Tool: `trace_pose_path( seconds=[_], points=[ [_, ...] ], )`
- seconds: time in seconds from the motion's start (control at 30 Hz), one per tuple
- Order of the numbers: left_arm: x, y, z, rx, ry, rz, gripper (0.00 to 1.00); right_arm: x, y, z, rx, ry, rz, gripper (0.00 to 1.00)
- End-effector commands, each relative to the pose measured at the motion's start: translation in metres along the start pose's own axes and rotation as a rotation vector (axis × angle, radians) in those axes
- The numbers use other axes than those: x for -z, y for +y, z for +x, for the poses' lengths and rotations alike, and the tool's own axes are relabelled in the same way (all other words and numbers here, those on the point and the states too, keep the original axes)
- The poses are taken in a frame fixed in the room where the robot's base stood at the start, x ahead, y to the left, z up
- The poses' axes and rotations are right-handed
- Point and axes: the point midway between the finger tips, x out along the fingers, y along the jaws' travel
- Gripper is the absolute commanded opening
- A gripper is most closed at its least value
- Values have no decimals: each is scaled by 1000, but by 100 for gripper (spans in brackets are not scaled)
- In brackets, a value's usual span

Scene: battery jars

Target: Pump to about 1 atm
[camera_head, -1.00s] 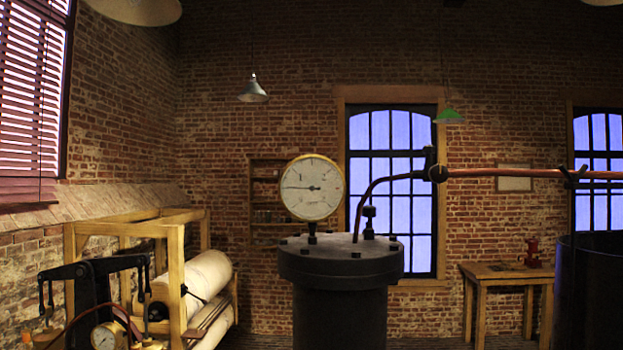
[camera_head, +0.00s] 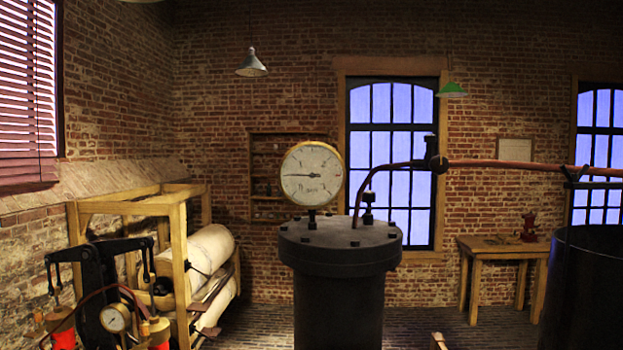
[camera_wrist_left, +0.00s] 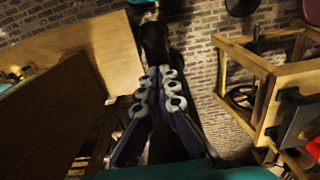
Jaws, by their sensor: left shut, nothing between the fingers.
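A round white gauge (camera_head: 312,174) with a brass rim stands on a dark bolted cylinder (camera_head: 340,256) in the head view. Its needle points left, about level, below the 1 mark. At the lower left is a black two-armed pump (camera_head: 95,275) with red cylinders (camera_head: 64,330) and a small dial (camera_head: 115,318), too small to read. My left gripper (camera_wrist_left: 158,85) shows in the left wrist view, with its pale-padded fingers together and empty. It is apart from the wooden frame to its right. My right gripper is not in view.
A wooden frame (camera_head: 180,262) with white rolls (camera_head: 209,248) stands behind the pump. A copper pipe (camera_head: 520,164) runs right from the cylinder top above a large dark vessel (camera_head: 585,290). A wooden table (camera_head: 500,246) stands at the back wall. Brick floor shows between cylinder and table.

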Motion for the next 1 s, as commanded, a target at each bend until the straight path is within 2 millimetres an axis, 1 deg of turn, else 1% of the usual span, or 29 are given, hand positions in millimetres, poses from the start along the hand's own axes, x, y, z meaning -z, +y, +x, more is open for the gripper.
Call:
trace_pose_path(
  seconds=[0.03, 0.1, 0.8, 0.93, 1.0],
  points=[
    [0, 0, 15, 0, 0, 0, 0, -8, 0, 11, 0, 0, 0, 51],
    [0, 0, 27, 0, 0, 0, 0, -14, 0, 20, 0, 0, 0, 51],
    [0, 0, 140, 0, 0, 0, 0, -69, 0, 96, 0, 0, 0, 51],
    [0, 0, 124, 0, 0, 0, 0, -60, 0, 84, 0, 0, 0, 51],
    [0, 0, 108, 0, 0, 0, 0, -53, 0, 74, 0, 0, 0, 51]
  ],
)
